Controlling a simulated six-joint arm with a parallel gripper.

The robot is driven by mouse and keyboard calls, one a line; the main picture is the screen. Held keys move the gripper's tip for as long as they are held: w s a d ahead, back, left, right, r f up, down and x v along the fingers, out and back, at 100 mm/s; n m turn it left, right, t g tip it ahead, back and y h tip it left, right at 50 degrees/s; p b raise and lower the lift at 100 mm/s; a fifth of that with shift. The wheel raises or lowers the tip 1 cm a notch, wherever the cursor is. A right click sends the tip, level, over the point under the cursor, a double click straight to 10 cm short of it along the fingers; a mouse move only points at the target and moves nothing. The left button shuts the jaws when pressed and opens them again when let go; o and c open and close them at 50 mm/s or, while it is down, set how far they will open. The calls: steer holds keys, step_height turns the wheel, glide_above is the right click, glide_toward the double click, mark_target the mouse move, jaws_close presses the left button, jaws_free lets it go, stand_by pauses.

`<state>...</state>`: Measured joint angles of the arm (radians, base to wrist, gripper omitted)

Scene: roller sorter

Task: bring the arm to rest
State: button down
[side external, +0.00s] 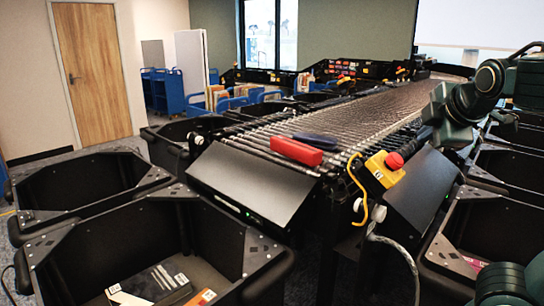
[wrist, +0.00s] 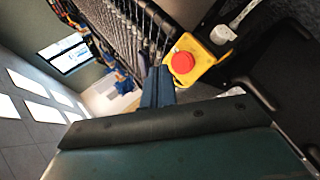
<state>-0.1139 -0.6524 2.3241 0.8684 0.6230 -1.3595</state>
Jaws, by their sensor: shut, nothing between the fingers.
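My gripper (wrist: 159,72) shows in the wrist view as two dark blue-grey fingers side by side, shut with nothing between them. In the side external view my dark green arm reaches in from the right edge. Its end is held in the air over the right side of the roller sorter (side external: 350,112), apart from the items on it. The fingertips are hard to make out there.
A red item (side external: 296,151) and a dark blue item (side external: 316,141) lie at the rollers' near end. A yellow box with a red button (side external: 384,172) is mounted at the corner; it also shows in the wrist view (wrist: 190,62). Black bins (side external: 95,185) flank both sides.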

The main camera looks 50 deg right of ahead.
steer(key=s+a+f+m+y, duration=0.1)
steer(key=a+f+m+y, duration=0.2)
steer(key=a+f, duration=0.2)
steer(key=s+a+f+m+g+y, duration=0.1)
steer(key=a+f+m+y, duration=0.3)
steer(key=a, duration=0.6)
steer(key=shift+s+f, duration=0.25)
steer(key=shift+f, duration=0.15)
